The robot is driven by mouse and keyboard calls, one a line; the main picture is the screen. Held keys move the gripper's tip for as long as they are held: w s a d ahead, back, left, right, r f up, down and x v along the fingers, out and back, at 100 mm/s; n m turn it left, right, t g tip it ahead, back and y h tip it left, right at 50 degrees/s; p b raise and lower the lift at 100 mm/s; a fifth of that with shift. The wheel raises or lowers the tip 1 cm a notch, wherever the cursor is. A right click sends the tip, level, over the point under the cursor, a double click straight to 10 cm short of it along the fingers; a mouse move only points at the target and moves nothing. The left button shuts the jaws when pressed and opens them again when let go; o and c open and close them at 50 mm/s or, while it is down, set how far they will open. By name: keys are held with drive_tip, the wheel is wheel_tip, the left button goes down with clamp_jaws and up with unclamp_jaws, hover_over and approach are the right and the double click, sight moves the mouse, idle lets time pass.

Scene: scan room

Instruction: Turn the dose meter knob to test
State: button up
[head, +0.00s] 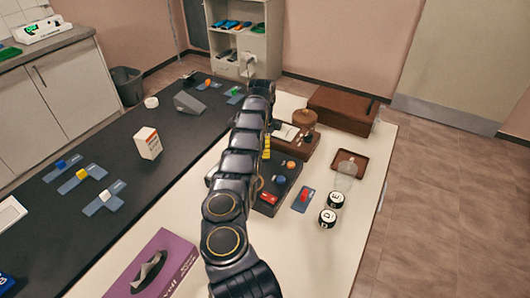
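My arm reaches from the bottom centre across the pale table, its far end (262,92) over the table's back left part. I cannot make out my gripper's fingers or whether they hold anything. A dark control box (280,180) stands right of my arm, with an orange knob (291,165), a blue knob (281,180) and a red part (268,198) on it. Behind it is a brown box (294,147) with a pale face and a small dark round part (308,138). I cannot tell which is the dose meter. No test mark is readable, and my arm hides their left sides.
A red switch on a blue plate (304,199), two black-and-white round pieces (327,218), a clear cup (345,176) and a brown tray (350,163) are on the right. A brown case (343,110) stands behind. A purple tissue box (157,265) is at front left.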

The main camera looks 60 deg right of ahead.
wheel_tip(320, 180, up, 9)
idle(0.3)
idle(0.5)
